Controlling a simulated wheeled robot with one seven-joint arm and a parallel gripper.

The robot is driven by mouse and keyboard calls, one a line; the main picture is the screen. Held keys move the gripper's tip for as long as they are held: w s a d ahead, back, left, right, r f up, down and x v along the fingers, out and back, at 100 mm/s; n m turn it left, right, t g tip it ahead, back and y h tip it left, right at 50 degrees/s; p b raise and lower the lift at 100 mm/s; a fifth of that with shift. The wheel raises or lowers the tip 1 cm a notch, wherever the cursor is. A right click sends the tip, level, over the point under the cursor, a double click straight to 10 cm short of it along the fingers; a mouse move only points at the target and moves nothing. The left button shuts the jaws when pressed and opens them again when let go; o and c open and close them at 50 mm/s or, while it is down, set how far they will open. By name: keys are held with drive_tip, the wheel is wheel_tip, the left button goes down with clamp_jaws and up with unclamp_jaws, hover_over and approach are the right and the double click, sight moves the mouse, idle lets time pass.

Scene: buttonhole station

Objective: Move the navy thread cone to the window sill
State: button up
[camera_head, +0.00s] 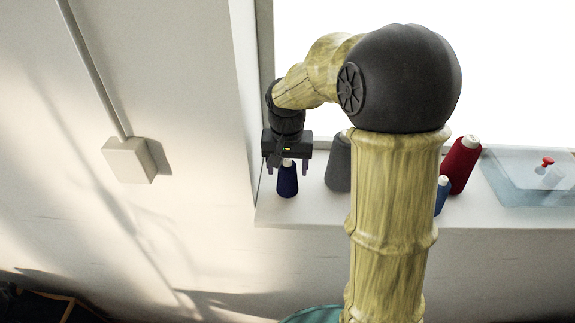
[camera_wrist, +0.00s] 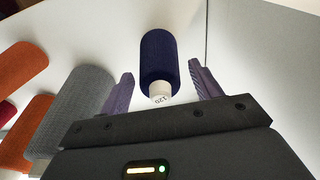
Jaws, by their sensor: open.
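The navy thread cone (camera_head: 287,181) stands upright on the white window sill (camera_head: 310,210), near its left end in the head view. In the wrist view the navy cone (camera_wrist: 160,58) shows its pale labelled tip between my fingers. My gripper (camera_head: 287,170) is above the cone, pointing down, with its fingers apart on either side of the tip. The wrist view also shows my gripper (camera_wrist: 160,85) open, with a gap between each finger and the cone. My arm hides part of the sill.
A grey cone (camera_head: 338,165) stands just right of the navy one. A red cone (camera_head: 461,163) and a blue cone (camera_head: 441,194) are farther right, beside a clear lidded box (camera_head: 525,180). Orange cones (camera_wrist: 22,68) show in the wrist view. The window frame is close at left.

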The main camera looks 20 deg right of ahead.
drive_tip(key=shift+r, duration=0.1)
drive_tip(key=shift+r, duration=0.25)
wheel_tip(320, 180, up, 12)
drive_tip(key=s+b, duration=0.1)
drive_tip(key=b, duration=0.1)
drive_tip(key=shift+s+a+f, duration=0.15)
drive_tip(key=shift+a+f, duration=0.05)
drive_tip(key=shift+f, duration=0.05)
idle(0.3)
